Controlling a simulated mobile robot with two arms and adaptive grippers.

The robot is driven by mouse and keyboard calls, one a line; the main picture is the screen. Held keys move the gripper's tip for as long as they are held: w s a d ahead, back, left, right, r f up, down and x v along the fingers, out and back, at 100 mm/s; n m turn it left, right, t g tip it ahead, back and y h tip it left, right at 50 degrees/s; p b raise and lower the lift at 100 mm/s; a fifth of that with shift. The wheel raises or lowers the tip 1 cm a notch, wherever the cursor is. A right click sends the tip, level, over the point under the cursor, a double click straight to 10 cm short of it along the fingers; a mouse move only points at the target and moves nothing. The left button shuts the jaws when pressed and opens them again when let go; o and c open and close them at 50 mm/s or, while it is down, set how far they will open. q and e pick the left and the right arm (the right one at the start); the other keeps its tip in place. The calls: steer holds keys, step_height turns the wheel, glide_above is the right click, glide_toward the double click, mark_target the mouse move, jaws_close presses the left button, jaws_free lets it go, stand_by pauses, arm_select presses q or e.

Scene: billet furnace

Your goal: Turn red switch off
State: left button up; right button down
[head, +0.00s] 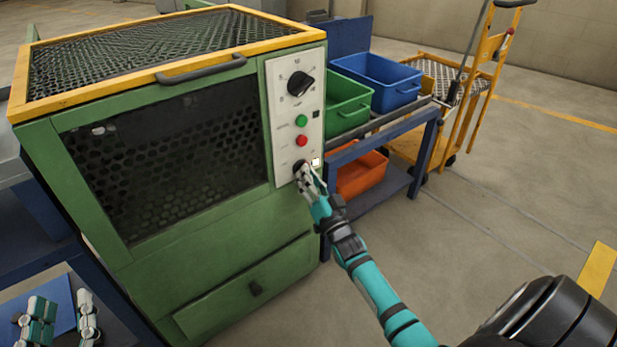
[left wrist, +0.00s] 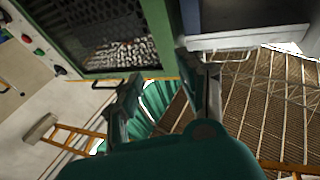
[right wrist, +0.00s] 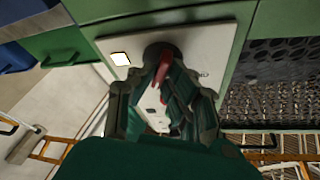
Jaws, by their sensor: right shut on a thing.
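The red switch (right wrist: 162,68) sits on a dark round base low on the white control panel (head: 283,95) of the green furnace. In the head view my right gripper (head: 305,175) covers most of it. In the right wrist view the right gripper (right wrist: 164,88) has its fingers around the red lever, shut on it. A lit white square (right wrist: 120,58) is beside the switch; it also shows in the head view (head: 315,162). My left gripper (head: 62,322) is at the lower left, away from the panel. Its fingers are apart and empty in the left wrist view (left wrist: 168,85).
Above the switch are a red button (head: 302,141), a green button (head: 302,121) and a black dial (head: 300,83). A blue rack (head: 415,150) with green, blue and orange bins stands right of the furnace. A yellow cart (head: 490,75) is behind. Floor at the right is clear.

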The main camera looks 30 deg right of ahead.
arm_select(q)
steer(key=shift+w+a+f+g, duration=0.1)
steer(key=shift+f+g, duration=0.4)
steer(key=shift+f, duration=0.3)
arm_select(e)
steer(key=shift+d+n+g+y, duration=0.1)
steer(key=shift+n+g+y, duration=0.25)
steer(key=shift+n+y, duration=2.2)
steer(key=shift+d+n+g+y, duration=0.1)
steer(key=shift+n+g+y, duration=0.45)
steer(key=shift+n, duration=3.75)
steer(key=shift+d+n+g+y, duration=0.1)
steer(key=shift+n+g+y, duration=0.1)
steer(key=shift+n+y, duration=2.45)
steer(key=shift+n+h, duration=0.85)
steer(key=shift+n, duration=0.05)
steer(key=c, duration=1.4)
jaws_free()
steer(key=shift+o, duration=0.2)
steer(key=v, duration=1.2)
